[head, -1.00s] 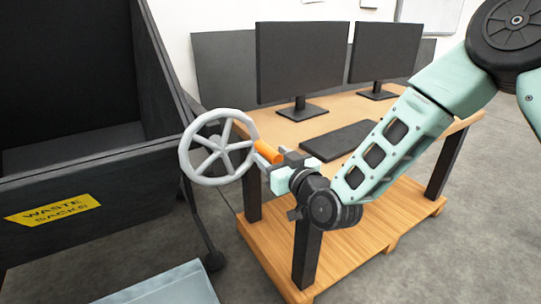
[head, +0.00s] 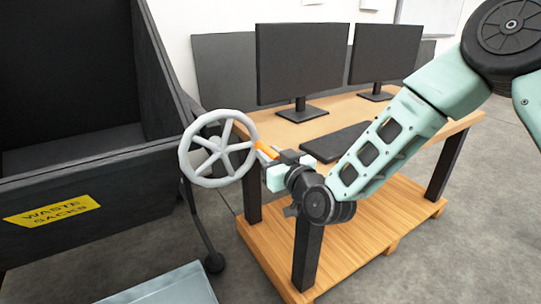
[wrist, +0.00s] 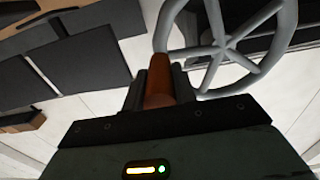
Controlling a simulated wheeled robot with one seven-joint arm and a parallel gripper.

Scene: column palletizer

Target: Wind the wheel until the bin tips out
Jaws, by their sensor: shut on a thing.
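The grey spoked wheel (head: 217,148) stands on the right side of the dark bin (head: 60,217), which bears a yellow "waste sacks" label. An orange handle (head: 265,151) sticks out from the right part of the wheel's rim. My gripper (head: 270,160) is shut on this handle. In the wrist view the handle (wrist: 158,82) lies between my fingers, with the wheel (wrist: 228,45) just beyond it. The bin looks level in the head view.
A wooden desk (head: 285,126) with two monitors (head: 300,62) and a keyboard (head: 333,142) stands right of the wheel. A pale blue panel (head: 165,287) is at the bottom edge. Grey floor (head: 408,262) is open at the lower right.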

